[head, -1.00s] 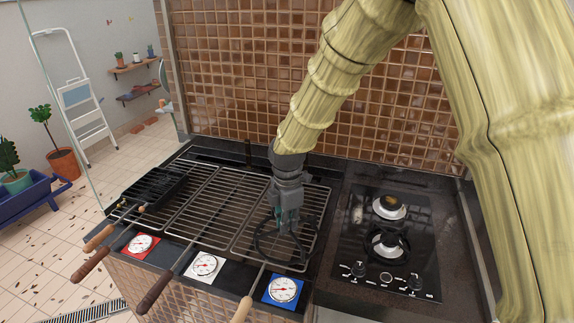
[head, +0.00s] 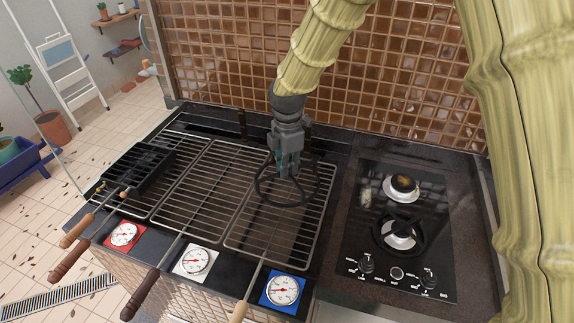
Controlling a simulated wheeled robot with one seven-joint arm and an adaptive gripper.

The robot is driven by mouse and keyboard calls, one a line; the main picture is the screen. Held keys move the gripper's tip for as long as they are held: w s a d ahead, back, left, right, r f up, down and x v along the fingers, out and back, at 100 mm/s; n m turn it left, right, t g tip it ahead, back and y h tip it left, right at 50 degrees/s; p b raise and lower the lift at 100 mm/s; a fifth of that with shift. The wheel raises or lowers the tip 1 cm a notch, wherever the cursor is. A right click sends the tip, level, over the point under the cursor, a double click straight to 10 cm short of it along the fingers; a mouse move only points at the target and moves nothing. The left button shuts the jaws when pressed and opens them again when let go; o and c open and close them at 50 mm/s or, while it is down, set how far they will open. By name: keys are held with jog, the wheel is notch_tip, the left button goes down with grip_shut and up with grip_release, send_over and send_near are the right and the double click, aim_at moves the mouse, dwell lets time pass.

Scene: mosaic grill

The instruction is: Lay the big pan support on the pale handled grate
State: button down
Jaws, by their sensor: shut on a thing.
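The big pan support is a black ring with prongs (head: 262,198). My gripper (head: 288,170) points down and is shut on it. The support appears over the back half of the right-hand grate. I cannot tell whether it touches the bars or hangs just above them. That right-hand grate (head: 262,245) is a wire rack with a pale wooden handle (head: 239,312) at the front. My fingers hide part of the support and the bars behind it.
Left of it lie a middle grate (head: 200,205) with a dark handle and a left grate with a black grill basket (head: 140,170). A tiled wall rises behind.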

jog(key=shift+w+f+b, duration=0.2)
jog(key=shift+f+b, duration=0.35)
jog(key=shift+f, duration=1.55)
jog(key=shift+w+f+b, duration=0.2)
jog(key=shift+f+b, duration=0.35)
jog(key=shift+f, duration=1.55)
jog(key=c, duration=1.5)
grip_release()
jog(key=shift+f, duration=0.1)
